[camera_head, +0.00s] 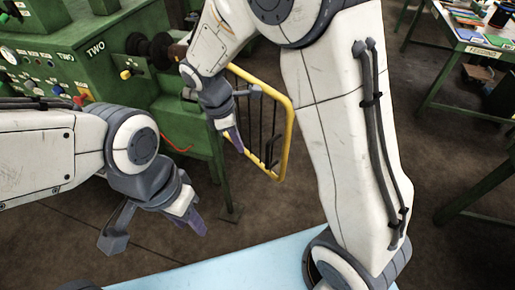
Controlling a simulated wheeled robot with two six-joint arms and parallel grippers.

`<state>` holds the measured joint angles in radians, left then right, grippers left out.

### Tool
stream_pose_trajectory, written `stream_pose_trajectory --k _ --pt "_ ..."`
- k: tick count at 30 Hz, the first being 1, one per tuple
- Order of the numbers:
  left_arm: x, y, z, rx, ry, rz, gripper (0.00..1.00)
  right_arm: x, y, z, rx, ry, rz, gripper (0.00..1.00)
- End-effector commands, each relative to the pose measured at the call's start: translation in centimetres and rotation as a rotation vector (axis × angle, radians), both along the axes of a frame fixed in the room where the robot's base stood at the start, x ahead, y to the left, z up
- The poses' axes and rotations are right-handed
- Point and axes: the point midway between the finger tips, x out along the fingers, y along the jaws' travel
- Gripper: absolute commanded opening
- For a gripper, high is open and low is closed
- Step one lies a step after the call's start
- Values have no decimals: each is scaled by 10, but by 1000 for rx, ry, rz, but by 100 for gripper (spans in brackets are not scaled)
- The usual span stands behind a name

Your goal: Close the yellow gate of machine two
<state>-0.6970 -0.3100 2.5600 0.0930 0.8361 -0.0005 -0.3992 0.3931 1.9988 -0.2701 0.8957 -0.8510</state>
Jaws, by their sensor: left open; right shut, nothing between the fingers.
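The yellow gate (288,133) is a yellow tube frame with dark bars inside, beside the green machine two (70,62), which bears the label "TWO". The gate stands out from the machine, and my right arm hides part of it. My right gripper (238,146) is shut and empty, in front of the gate's left part in the picture; I cannot tell whether it touches the gate. My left gripper (197,222) is open and empty, in the lower left, apart from the gate and the machine.
A light blue surface (240,268) lies at the bottom. A green table (470,35) with several coloured items stands at the upper right. The machine's panel has several knobs, and a dark spindle (150,48) sits right of it. Brown floor is clear between the machine and the blue surface.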

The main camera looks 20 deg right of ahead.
Motion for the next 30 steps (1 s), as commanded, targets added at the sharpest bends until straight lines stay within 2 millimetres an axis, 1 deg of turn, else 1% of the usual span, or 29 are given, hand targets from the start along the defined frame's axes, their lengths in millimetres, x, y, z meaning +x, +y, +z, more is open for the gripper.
stream_pose_trajectory --k 1,6,7,9,12,15,19,30 --pt "0 0 2 0 0 0 40 -2 -4 -11 -3 6 -1 0" --pt "0 0 6 0 0 0 40 -3 -12 -45 -1 5 -2 0" --pt "0 0 10 0 0 1 40 -3 -19 -40 -1 2 -6 0" --pt "0 0 14 0 0 1 40 -5 -30 -39 0 1 -5 0" --pt "0 0 17 0 0 1 40 -6 -41 -40 1 0 -5 0" --pt "0 0 18 0 0 1 40 -7 -47 -41 1 0 -3 0" --pt "0 0 18 0 0 1 40 -7 -50 -42 1 -2 -2 0" --pt "0 0 19 0 0 1 40 -6 -49 -41 1 -1 8 0"
